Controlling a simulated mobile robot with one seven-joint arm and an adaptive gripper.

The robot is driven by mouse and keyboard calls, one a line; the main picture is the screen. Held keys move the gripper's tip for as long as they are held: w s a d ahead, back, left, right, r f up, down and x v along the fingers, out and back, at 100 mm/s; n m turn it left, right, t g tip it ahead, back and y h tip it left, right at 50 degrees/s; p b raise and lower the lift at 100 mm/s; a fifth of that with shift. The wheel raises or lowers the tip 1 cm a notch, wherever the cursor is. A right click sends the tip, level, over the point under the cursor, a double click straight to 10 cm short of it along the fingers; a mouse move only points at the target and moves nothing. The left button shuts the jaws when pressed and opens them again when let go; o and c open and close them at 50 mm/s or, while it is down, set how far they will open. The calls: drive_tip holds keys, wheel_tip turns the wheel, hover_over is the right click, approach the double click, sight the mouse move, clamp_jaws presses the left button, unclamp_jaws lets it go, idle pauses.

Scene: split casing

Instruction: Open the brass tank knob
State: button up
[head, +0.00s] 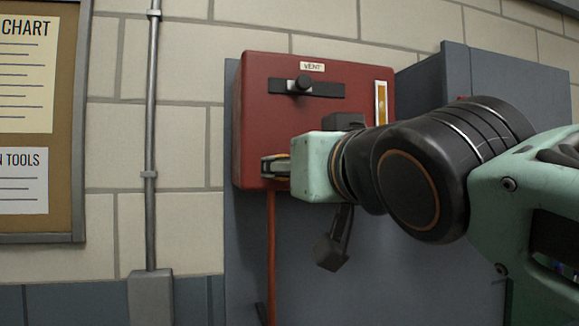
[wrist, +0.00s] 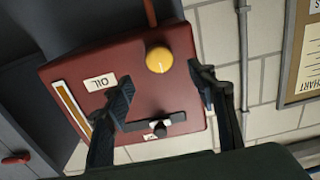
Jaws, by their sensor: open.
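The round brass knob (wrist: 159,60) is on the face of the red tank (wrist: 180,45), beside a label reading OIL. In the wrist view my gripper (wrist: 160,76) is open, with one dark finger on each side of the knob's line and the knob just beyond the fingertips. No contact shows, and the depth gap is hard to judge. In the head view my gripper (head: 273,166) is at the lower left of the red tank (head: 262,110). There my wrist and fingers hide the knob and the OIL label.
A black slider with a knob (head: 303,85) sits under the VENT label, high on the tank. A gauge strip (head: 381,102) is at its right. An orange pipe (head: 271,250) runs down below. A grey conduit (head: 151,120) and a notice board (head: 75,130) are left.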

drive_tip(key=p+x, duration=0.1)
drive_tip(key=x, duration=0.7)
drive_tip(key=shift+w+p, duration=0.3)
drive_tip(key=c, duration=1.2)
drive_tip(key=shift+o, duration=0.2)
drive_tip(key=shift+f+n, duration=0.1)
drive_tip(key=shift+n, duration=8.8)
